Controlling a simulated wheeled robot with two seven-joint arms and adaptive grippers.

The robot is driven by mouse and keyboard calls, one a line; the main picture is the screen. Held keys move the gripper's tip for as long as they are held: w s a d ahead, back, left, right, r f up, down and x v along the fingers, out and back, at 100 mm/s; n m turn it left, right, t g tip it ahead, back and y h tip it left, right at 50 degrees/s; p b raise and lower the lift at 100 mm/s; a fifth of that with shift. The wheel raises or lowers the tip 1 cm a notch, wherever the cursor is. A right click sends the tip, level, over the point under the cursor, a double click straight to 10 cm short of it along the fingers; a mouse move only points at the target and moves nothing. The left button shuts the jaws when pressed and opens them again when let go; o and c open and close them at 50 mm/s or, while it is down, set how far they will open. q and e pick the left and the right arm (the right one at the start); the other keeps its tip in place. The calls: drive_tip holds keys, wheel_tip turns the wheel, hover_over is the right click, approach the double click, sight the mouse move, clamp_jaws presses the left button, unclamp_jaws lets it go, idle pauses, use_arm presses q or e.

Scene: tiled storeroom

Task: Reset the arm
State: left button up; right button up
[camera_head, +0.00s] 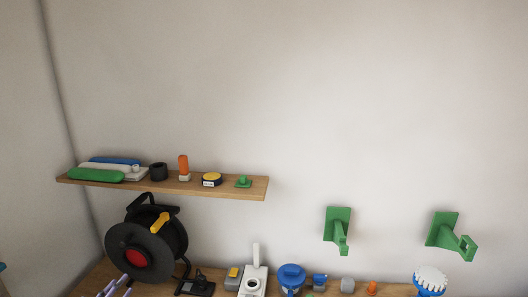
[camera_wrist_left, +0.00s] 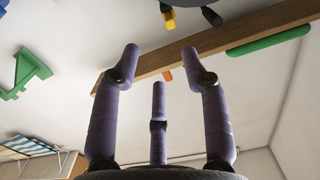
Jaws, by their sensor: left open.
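My left gripper (camera_head: 115,288) shows only as purple fingertips at the bottom left of the head view, in front of the workbench and just below the cable reel. In the left wrist view the left gripper (camera_wrist_left: 160,66) has its three purple fingers spread apart, with nothing between them. Most of the left arm is out of the head view. My right gripper is in neither view.
A wooden shelf (camera_head: 225,188) on the wall holds several small items. Below it stand a black cable reel (camera_head: 142,255) and a crowded workbench (camera_head: 92,279). Two green wall brackets (camera_head: 338,226) (camera_head: 445,230) hang at right. The upper wall is bare.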

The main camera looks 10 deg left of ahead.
use_arm(q)
drive_tip(key=w+d+f+n+g+h, duration=0.1)
drive_tip(key=d+f+g, duration=0.3)
drive_tip(key=d+f, duration=0.6)
drive_tip(key=w+d+f+n+g+h, duration=0.1)
drive_tip(key=d+f+n+g, duration=0.15)
drive_tip(key=d+f, duration=0.75)
drive_tip(key=s+d+f+m+g+h, duration=0.1)
drive_tip(key=s+d+f+g, duration=0.4)
drive_tip(key=s+d+f, duration=0.3)
drive_tip(key=s+d+f+m+g+h, duration=0.1)
drive_tip(key=s+d+f+g, duration=0.4)
drive_tip(key=s+d+f, duration=0.3)
drive_tip(key=s+f, duration=0.4)
drive_tip(key=s, duration=0.1)
drive_tip(key=shift+s+d, duration=0.25)
drive_tip(key=shift+f+g, duration=0.1)
drive_tip(key=shift+g, duration=0.15)
